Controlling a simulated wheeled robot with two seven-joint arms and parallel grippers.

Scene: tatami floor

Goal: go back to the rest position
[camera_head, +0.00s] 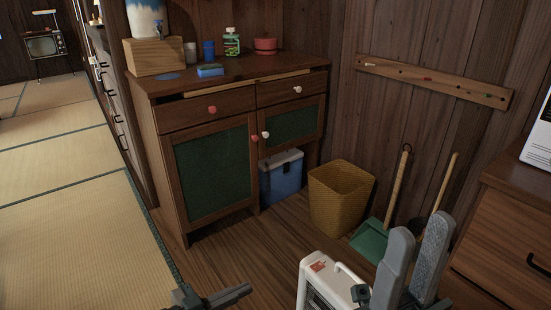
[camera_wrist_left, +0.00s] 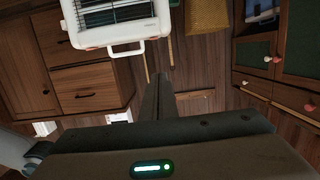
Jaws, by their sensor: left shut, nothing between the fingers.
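My left gripper (camera_head: 240,291) is dark and low in the head view, left of the white heater, above the wooden floor. In the left wrist view its fingers (camera_wrist_left: 161,80) are together with nothing between them. The arm behind it is mostly out of the picture. At the bottom right of the head view, a small dark part (camera_head: 361,295) and two upright grey parts stand in front of the heater; I cannot make out the right gripper's fingers there.
The white heater (camera_head: 338,275) stands on the floor close to my grippers. A woven basket (camera_head: 340,197), a green dustpan (camera_head: 371,240) and a cabinet (camera_head: 185,124) stand behind. A blue cooler box (camera_head: 281,181) is under the cabinet. Tatami floor (camera_head: 70,215) is clear at left.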

